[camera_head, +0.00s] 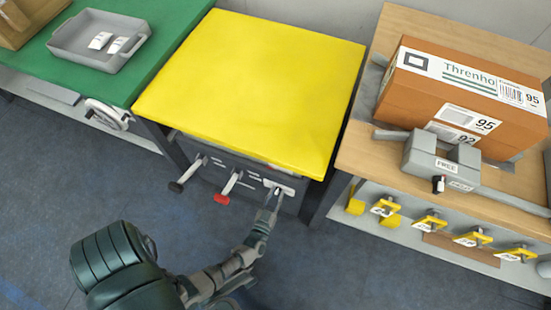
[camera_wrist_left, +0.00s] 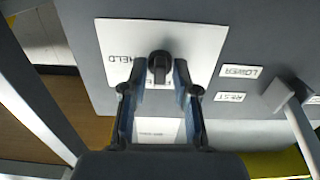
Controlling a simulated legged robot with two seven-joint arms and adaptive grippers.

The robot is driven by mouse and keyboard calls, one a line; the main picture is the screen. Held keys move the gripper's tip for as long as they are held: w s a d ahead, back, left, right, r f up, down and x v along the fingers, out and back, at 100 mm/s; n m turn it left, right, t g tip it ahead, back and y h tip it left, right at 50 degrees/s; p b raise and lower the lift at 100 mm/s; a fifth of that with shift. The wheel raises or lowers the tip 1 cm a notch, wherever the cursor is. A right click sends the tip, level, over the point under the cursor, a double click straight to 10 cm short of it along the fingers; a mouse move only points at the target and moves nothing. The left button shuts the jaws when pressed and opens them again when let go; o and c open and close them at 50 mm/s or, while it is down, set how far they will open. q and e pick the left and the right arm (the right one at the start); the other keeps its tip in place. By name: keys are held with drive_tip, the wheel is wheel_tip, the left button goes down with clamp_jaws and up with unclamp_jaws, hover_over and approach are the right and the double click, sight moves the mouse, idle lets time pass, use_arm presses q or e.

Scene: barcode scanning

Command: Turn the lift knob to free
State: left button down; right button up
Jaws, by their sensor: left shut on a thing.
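The lift knob (camera_wrist_left: 159,64) is a small dark knob on a white label plate (camera_wrist_left: 200,38), set in a grey panel. In the head view the plate (camera_head: 270,183) is at the right end of the panel under the yellow table top. My left gripper (camera_head: 273,197) reaches up to it from below. In the left wrist view my left gripper (camera_wrist_left: 160,78) has one finger on each side of the knob and is shut on it. HELD is readable on the plate left of the knob. Lettering below the knob is mostly hidden by the fingers. My right gripper is not in view.
A red-ended lever (camera_head: 223,196) and a black-ended lever (camera_head: 179,184) stick out of the panel left of my gripper. A yellow table top (camera_head: 255,85) overhangs it. A wooden bench (camera_head: 395,30) with a cardboard box (camera_head: 465,95) stands right, a green bench (camera_head: 165,25) left.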

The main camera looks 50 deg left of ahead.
use_arm(q)
drive_tip(key=c, duration=1.2)
unclamp_jaws()
